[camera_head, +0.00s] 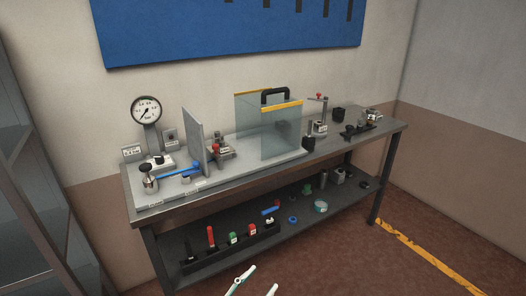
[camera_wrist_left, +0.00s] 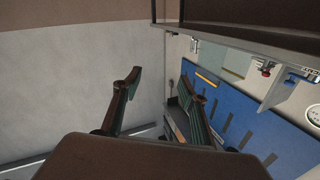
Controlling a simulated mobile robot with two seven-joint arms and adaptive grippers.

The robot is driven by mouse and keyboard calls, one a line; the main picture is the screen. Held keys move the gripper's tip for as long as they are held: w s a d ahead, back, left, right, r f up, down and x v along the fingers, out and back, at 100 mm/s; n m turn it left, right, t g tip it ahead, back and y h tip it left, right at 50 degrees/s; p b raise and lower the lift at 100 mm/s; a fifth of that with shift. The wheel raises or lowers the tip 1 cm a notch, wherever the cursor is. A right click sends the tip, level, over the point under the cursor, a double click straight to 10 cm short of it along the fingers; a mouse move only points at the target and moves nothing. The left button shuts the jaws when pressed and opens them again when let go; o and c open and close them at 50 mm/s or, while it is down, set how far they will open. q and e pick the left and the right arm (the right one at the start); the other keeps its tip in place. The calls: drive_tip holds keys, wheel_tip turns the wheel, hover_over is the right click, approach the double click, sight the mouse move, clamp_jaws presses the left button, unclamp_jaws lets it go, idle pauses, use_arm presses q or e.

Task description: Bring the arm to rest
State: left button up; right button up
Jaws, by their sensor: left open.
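My left gripper (camera_head: 264,277) shows at the bottom edge of the head view, in front of the workbench. Only its two pale fingertips are in the picture, apart from each other, with nothing visible between them. In the left wrist view, my left gripper (camera_wrist_left: 167,87) has its two dark fingers spread and empty. It points at open space, with the wall behind, and touches nothing that I can see. The rest of the left arm is hidden. My right gripper is in neither view.
The workbench (camera_head: 165,204) carries a dial gauge (camera_head: 146,110), a clear guard (camera_head: 281,133) and metal fittings. Its lower shelf (camera_head: 206,277) holds a dark rack with coloured-handled items. A grey shelf unit (camera_head: 22,190) stands at left. The floor at right (camera_head: 425,235) is clear.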

use_arm(q)
drive_tip(key=s+a+f+n+g+y, duration=0.2)
drive_tip(key=s+a+f+n+y, duration=0.1)
drive_tip(key=s+a+f, duration=0.4)
drive_tip(key=s+a+f+n+g+y, duration=0.1)
drive_tip(key=s+a+f+n+y, duration=0.2)
drive_tip(key=a, duration=1)
drive_tip(key=s+f+y, duration=0.3)
drive_tip(key=s+f, duration=0.2)
drive_tip(key=f, duration=0.1)
drive_tip(key=shift+s+g, duration=0.15)
drive_tip(key=shift+g, duration=0.25)
drive_tip(key=shift+d, duration=0.1)
drive_tip(key=shift+c, duration=0.2)
